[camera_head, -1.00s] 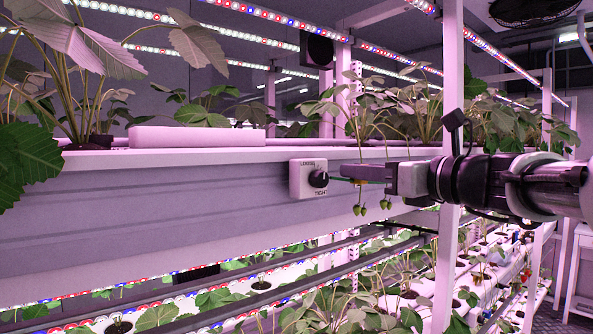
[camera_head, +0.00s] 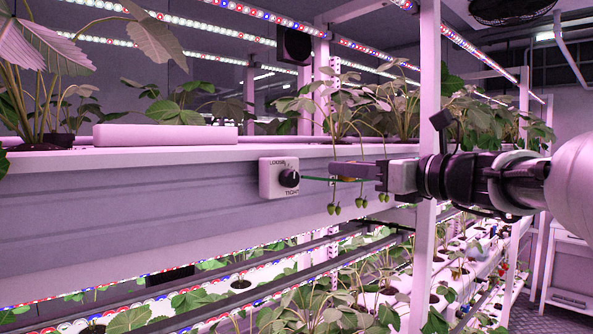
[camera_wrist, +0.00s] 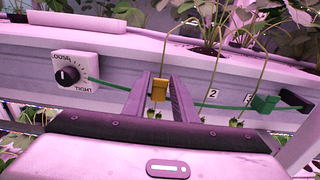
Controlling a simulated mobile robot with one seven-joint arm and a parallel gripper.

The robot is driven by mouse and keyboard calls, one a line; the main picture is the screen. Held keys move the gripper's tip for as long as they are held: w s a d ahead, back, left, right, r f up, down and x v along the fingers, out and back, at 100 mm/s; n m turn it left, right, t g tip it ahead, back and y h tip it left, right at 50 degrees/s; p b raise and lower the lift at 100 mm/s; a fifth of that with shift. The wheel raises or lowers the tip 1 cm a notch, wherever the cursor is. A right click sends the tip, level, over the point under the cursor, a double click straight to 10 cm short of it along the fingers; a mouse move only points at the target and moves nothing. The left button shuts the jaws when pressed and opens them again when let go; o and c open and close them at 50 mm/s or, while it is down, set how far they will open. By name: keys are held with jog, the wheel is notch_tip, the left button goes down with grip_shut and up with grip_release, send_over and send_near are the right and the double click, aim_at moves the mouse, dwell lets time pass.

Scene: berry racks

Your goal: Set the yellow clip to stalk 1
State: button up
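The yellow clip (camera_wrist: 159,88) sits on a taut green line in the wrist view, between my fingertips (camera_wrist: 160,78). My gripper looks shut on it, with a finger at each side. The clip also shows small under my gripper (camera_head: 334,169) in the head view (camera_head: 347,179). A thin arching stalk (camera_wrist: 165,50) comes down to the clip in the wrist view; I cannot tell whether the clip holds it. Number tags 2 (camera_wrist: 213,94) and 3 (camera_wrist: 247,98) show on the trough front. No tag 1 shows; my fingers cover part of the trough left of tag 2.
A knob box (camera_wrist: 75,73) marked LOOSE and TIGHT stands at the line's left end. A green clip (camera_wrist: 264,103) is on the line farther right, near a dark fitting (camera_wrist: 292,101). Green berries (camera_head: 361,202) hang below the line. A rack post (camera_head: 428,130) stands by my arm.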

jog(key=b+v, duration=0.1)
jog(key=v, duration=1.6)
jog(key=shift+b, duration=0.3)
